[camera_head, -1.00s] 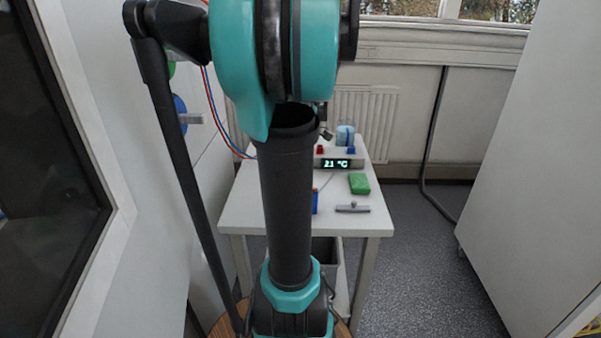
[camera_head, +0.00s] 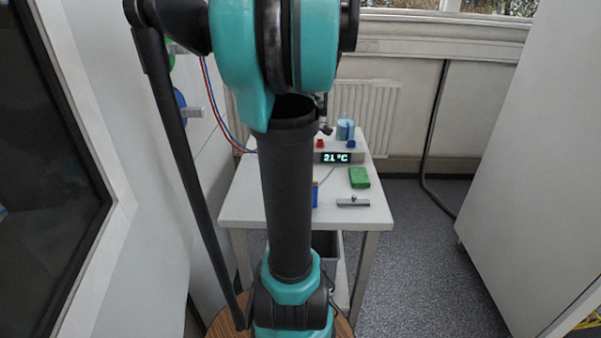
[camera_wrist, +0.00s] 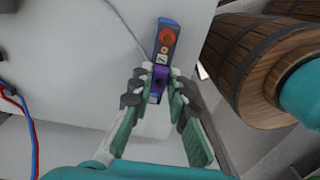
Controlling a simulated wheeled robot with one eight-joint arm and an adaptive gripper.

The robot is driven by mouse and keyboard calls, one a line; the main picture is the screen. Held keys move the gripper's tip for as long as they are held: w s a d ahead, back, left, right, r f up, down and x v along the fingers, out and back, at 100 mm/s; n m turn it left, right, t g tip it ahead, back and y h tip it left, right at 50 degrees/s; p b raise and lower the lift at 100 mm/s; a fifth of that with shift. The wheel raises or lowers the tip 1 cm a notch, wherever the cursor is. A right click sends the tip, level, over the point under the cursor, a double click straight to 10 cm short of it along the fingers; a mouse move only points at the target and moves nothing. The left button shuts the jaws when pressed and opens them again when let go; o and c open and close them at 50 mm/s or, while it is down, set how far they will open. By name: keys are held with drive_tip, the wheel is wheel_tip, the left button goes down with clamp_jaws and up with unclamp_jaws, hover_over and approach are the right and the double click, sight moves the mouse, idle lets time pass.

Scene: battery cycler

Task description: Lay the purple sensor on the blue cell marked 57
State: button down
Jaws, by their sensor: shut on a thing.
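My gripper (camera_wrist: 159,84) is shut on the purple sensor (camera_wrist: 158,79) in the wrist view. The sensor overlaps the blue cell (camera_wrist: 169,29) in that view; I cannot tell whether it touches the cell or is held just above it. The cell has an orange round terminal at its far end and a white label whose number I cannot read fully. In the head view only a sliver of the blue cell (camera_head: 315,195) shows beside my arm. My gripper and the sensor are hidden there.
The white table (camera_head: 335,219) also bears a cycler box with a lit display (camera_head: 339,157), a green block (camera_head: 359,177), a grey bar (camera_head: 353,202) and a blue cup (camera_head: 345,129). Red and blue cables run at the left.

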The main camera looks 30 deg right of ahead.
drive_tip(key=shift+f, duration=0.55)
idle(0.7)
drive_tip(key=c, duration=1.4)
unclamp_jaws()
drive_tip(key=shift+o, duration=0.2)
wheel_tip(320, 180, up, 12)
drive_tip(key=s+a+f+m+t, duration=0.2)
drive_tip(key=a+f+m, duration=0.3)
drive_tip(key=a+f, duration=0.5)
drive_tip(key=s+a+f+m+t, duration=0.2)
drive_tip(key=a+f+m, duration=0.4)
drive_tip(key=a+f, duration=0.5)
drive_tip(key=shift+s+a+f, duration=0.25)
drive_tip(key=shift+s+a, duration=0.55)
drive_tip(key=shift+a, duration=0.2)
